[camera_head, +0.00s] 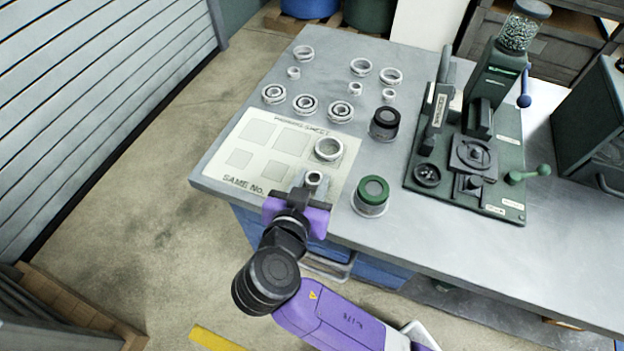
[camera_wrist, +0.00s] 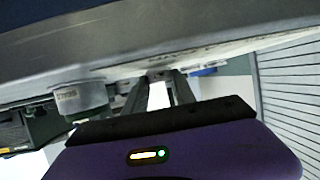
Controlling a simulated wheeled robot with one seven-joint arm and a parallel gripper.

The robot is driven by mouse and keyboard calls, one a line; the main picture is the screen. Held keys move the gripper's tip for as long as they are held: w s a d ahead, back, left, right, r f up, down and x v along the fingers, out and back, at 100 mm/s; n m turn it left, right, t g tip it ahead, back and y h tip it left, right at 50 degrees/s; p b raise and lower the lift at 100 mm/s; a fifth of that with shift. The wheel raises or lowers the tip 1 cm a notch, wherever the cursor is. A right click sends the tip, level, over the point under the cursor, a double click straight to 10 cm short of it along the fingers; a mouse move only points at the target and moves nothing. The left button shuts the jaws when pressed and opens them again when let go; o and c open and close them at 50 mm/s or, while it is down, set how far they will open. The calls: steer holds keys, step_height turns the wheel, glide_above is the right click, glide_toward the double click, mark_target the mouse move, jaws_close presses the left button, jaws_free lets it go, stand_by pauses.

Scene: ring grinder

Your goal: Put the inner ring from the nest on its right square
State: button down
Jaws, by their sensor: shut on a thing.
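In the head view my gripper (camera_head: 313,184) is shut on a small pale metal inner ring (camera_head: 314,177) at the front edge of the printed sheet. In the wrist view my gripper (camera_wrist: 161,80) shows its two dark fingers close together, and the ring is hard to make out. The pairing sheet (camera_head: 231,176) lies on the grey bench, with two rows of grey squares. A larger pale ring (camera_head: 328,149) sits on the sheet's upper right square, just beyond my gripper. The front right square is partly hidden by my gripper. I cannot tell which part is the nest.
Several loose rings and bearings, such as a bearing (camera_head: 305,104), lie behind the sheet. A green-topped pot (camera_head: 371,196) stands right of my gripper, with a dark pot (camera_head: 384,123) behind it. A green grinder (camera_head: 470,155) stands further right. The bench front (camera_head: 480,254) is clear.

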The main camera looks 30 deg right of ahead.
steer(key=shift+f, duration=0.2)
steer(key=shift+f, duration=0.15)
steer(key=c, duration=1)
jaws_free()
steer(key=shift+r, duration=0.3)
steer(key=v, duration=1.2)
steer(key=shift+b, duration=0.4)
